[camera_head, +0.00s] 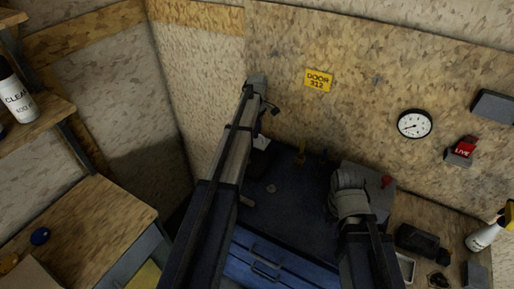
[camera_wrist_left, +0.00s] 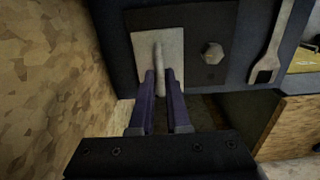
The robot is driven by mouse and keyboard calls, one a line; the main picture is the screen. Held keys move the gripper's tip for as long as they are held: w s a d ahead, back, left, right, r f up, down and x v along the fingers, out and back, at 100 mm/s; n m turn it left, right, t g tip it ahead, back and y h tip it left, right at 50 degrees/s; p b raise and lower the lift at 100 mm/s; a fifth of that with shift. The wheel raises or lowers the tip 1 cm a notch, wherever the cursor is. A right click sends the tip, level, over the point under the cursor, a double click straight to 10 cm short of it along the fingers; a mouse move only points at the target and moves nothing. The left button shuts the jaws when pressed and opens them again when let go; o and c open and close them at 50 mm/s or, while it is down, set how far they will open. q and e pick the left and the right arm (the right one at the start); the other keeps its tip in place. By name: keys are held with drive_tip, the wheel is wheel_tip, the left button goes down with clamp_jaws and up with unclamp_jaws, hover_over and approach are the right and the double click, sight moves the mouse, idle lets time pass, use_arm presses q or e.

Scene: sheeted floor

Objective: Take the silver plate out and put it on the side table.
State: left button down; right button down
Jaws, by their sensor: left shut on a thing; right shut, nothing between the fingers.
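The silver plate (camera_wrist_left: 175,48) is a pale square with an upright handle in the left wrist view, against the dark top of the blue cabinet. The fingers of my left gripper (camera_wrist_left: 163,88) are shut on its handle. In the head view the plate (camera_head: 261,143) is a small pale patch below my left gripper (camera_head: 266,112). I cannot tell whether it touches the surface. My right gripper (camera_head: 349,188) is over the cabinet's right side, shut and empty; its fingertips are hidden. The side table (camera_head: 90,215) has a wooden top, left of the cabinet.
The dark cabinet top (camera_head: 290,208) holds a bolt (camera_wrist_left: 212,52) and a wrench (camera_wrist_left: 270,52). A shelf with a can (camera_head: 17,95) stands above. Walls are close behind.

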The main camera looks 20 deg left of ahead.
use_arm(q)
drive_tip(key=shift+r+p, duration=2.05)
